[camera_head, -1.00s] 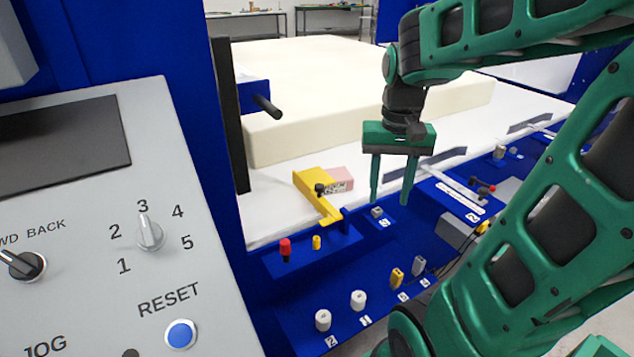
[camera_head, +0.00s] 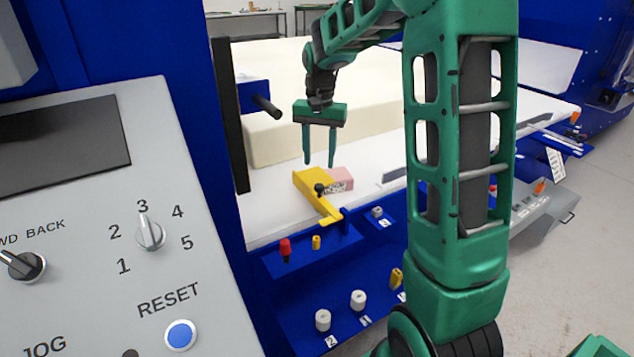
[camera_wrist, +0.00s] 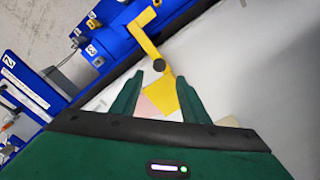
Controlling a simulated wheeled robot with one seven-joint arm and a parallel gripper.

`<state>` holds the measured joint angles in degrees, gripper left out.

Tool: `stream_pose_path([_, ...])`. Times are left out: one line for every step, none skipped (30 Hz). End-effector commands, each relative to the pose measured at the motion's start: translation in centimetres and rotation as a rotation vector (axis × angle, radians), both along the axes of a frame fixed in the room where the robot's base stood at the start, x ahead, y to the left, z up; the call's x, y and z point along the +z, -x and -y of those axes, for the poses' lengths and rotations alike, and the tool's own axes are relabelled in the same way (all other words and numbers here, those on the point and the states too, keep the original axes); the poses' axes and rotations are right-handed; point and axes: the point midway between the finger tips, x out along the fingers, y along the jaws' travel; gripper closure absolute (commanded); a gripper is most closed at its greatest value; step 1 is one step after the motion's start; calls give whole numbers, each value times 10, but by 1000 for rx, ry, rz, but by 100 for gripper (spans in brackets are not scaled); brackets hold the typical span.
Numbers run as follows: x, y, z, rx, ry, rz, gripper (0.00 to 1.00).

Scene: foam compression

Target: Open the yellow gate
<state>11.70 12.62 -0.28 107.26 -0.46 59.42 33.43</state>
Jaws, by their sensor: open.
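The yellow gate (camera_head: 311,183) lies low over the white table surface, with a narrow yellow arm running to a hinge post on the blue machine edge. A black knob (camera_head: 320,189) stands up from it. My gripper (camera_head: 320,164) is open and empty, pointing down, and in the head view its fingertips appear just above and behind the gate. In the wrist view the gate (camera_wrist: 147,48) runs between and beyond my fingertips (camera_wrist: 153,78), with the black knob (camera_wrist: 159,65) just ahead of them. I see no contact with the gate.
A pink block (camera_head: 342,178) sits beside the gate. A large cream foam slab (camera_head: 270,137) lies behind on the white table (camera_head: 270,215). A blue panel with a red knob (camera_head: 285,247) and white knobs (camera_head: 358,299) is in front. A grey control panel (camera_head: 75,180) stands at left.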

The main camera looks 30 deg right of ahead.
Motion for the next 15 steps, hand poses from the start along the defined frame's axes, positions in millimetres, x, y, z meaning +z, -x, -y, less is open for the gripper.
stream_pose_path([-10,1,0,0,-1,-4,59])
stream_pose_path([-15,1,0,0,-1,-4,59])
stream_pose_path([-23,1,0,0,-1,-4,59])
stream_pose_path([-28,1,0,0,-1,-5,59])
stream_pose_path([-34,1,0,0,-1,-4,59])
stream_pose_path([-41,1,0,0,-1,-4,59])
stream_pose_path([-45,1,0,0,0,-3,59])
stream_pose_path([-50,1,0,0,-1,-4,59])
stream_pose_path([-56,1,0,0,-1,-4,59])
stream_pose_path([-60,1,0,0,0,-3,59])
stream_pose_path([-64,1,0,0,0,-3,59])
stream_pose_path([-68,1,0,0,-1,-2,59])
stream_pose_path([-71,1,0,0,0,-1,59])
stream_pose_path([-74,1,0,0,0,-1,59])
stream_pose_path([-77,1,0,0,0,-1,59])
